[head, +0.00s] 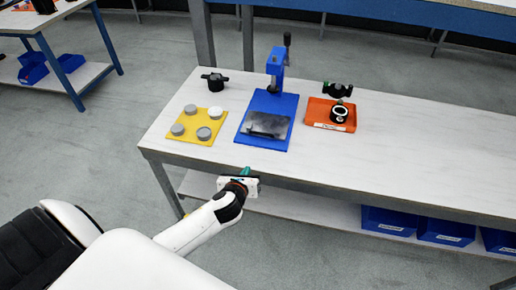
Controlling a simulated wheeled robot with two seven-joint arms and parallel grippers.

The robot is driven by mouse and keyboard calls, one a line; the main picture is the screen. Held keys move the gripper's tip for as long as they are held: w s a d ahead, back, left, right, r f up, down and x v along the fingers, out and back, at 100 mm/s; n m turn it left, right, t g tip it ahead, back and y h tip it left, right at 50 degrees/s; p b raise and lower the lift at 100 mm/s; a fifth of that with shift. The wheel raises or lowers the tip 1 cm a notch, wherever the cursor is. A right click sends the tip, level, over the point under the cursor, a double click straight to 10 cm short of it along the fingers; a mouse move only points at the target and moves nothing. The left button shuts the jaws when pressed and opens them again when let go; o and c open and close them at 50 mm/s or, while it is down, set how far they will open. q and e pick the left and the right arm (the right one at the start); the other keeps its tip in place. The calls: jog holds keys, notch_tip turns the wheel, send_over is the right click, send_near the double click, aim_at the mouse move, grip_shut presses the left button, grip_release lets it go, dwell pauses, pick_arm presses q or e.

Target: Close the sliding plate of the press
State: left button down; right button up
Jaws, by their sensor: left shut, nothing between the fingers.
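The blue press (276,70) stands upright on a blue base (283,101) on the white table. A dark, partly see-through sliding plate (268,124) lies at the front part of the blue base, toward the table's near edge. My left gripper (245,174) is shut and empty, in front of the table's near edge, a little below and left of the plate in the picture. It touches nothing that I can see. My right gripper is not in view.
A yellow board (188,136) with several grey round parts lies left of the press. An orange tray (316,115) with black parts lies right of it. A black part (214,80) stands behind the board. The table's right side is clear. Blue bins (390,221) sit on the lower shelf.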

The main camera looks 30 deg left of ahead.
pick_arm(q)
jog(key=shift+m+t, duration=0.4)
jog(key=shift+m, duration=0.4)
jog(key=w, duration=0.3)
jog(key=w+a+b, duration=0.1)
jog(key=w, duration=0.2)
jog(key=w+a, duration=0.1)
jog(key=w, duration=0.3)
jog(key=shift+a+f, duration=0.25)
jog(key=shift+f, duration=0.1)
jog(key=shift+w+a+r, duration=0.2)
jog(key=shift+w, duration=0.35)
jog(key=shift+w+a+r, duration=0.15)
jog(key=shift+w+r, duration=0.05)
jog(key=shift+w, duration=0.3)
jog(key=shift+w+a+r, duration=0.1)
jog(key=shift+w+a, duration=0.05)
jog(key=shift+w, duration=0.5)
